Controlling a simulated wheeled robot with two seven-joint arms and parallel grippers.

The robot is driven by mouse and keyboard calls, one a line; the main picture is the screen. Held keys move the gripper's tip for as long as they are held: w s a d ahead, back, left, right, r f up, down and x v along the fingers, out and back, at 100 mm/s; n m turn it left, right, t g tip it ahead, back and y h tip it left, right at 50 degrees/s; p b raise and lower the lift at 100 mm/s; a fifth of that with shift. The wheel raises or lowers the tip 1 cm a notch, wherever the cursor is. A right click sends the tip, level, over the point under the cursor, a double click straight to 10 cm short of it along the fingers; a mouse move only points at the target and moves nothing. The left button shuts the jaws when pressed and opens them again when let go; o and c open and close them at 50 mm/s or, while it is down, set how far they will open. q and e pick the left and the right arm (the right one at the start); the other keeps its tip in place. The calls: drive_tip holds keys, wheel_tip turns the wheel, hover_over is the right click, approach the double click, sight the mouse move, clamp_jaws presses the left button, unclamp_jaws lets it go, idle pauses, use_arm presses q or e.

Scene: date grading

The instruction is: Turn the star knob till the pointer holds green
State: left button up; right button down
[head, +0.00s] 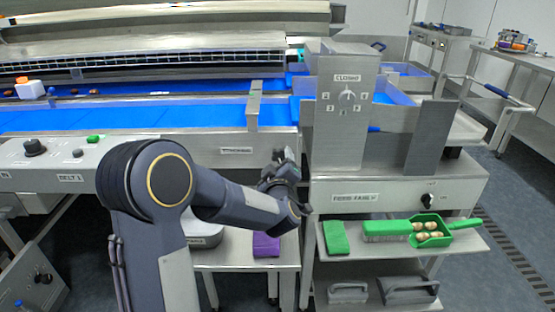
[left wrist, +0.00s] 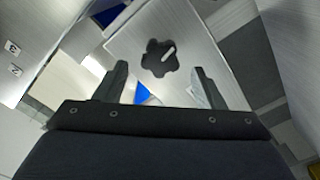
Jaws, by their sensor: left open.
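The black star knob (left wrist: 160,58) shows in the left wrist view, on a pale metal face. A short white mark on it slants toward the upper right. My left gripper (left wrist: 158,88) is open, its fingers on either side of the knob's lower part in the picture; I see no contact. In the head view the left gripper (head: 283,158) is left of the tall grey box, partly hidden by its own wrist. That box carries a dial (head: 347,96) with a white pointer, numbered labels and a "CLOSED" label. I cannot make out a green zone.
A black knob (head: 427,200) sits on the lower right panel. A green scoop (head: 447,236) with several brown pieces, a green block (head: 336,238) and a green brush (head: 386,230) lie on the shelf below. A blue belt (head: 190,115) runs behind. The floor at right is clear.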

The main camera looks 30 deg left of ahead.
sight(278, 156)
use_arm(q)
drive_tip(key=shift+x, duration=1.5)
drive_tip(key=c, duration=1)
drive_tip(key=shift+o, duration=0.2)
drive_tip(key=shift+d+r+m+p, duration=0.1)
drive_tip(key=shift+m+p, duration=0.25)
drive_tip(key=shift+m, duration=1.65)
drive_tip(key=o, duration=1)
drive_tip(key=shift+c, duration=0.2)
